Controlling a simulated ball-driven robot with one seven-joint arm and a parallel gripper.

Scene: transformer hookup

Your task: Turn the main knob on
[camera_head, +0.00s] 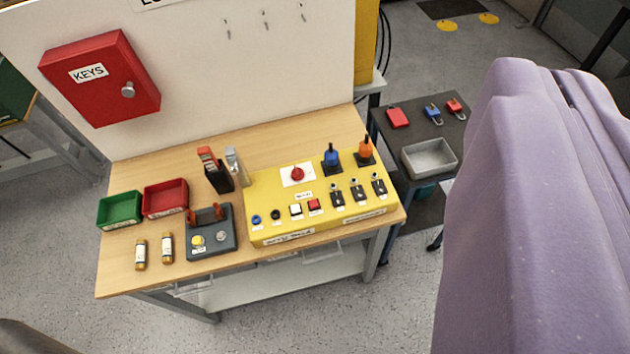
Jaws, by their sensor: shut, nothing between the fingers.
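The yellow control panel (265,207) sits on the right part of the wooden workbench. A red rotary knob (297,174) on a white plate is near its upper middle, and I take it for the main knob. Its label and pointer direction are too small to read. The knob shows unobstructed, with nothing touching it. My gripper's fingers do not show in this view. A large lilac part of my own body fills the right side, apart from the panel in the picture.
The panel also bears a blue lever (331,157), an orange lever (365,151) and several switches. A grey fuse box (211,243), green tray (120,210), red tray (166,196) and two cylinders share the workbench (130,280). A dark side table (385,133) holds padlocks and a grey bin (428,157).

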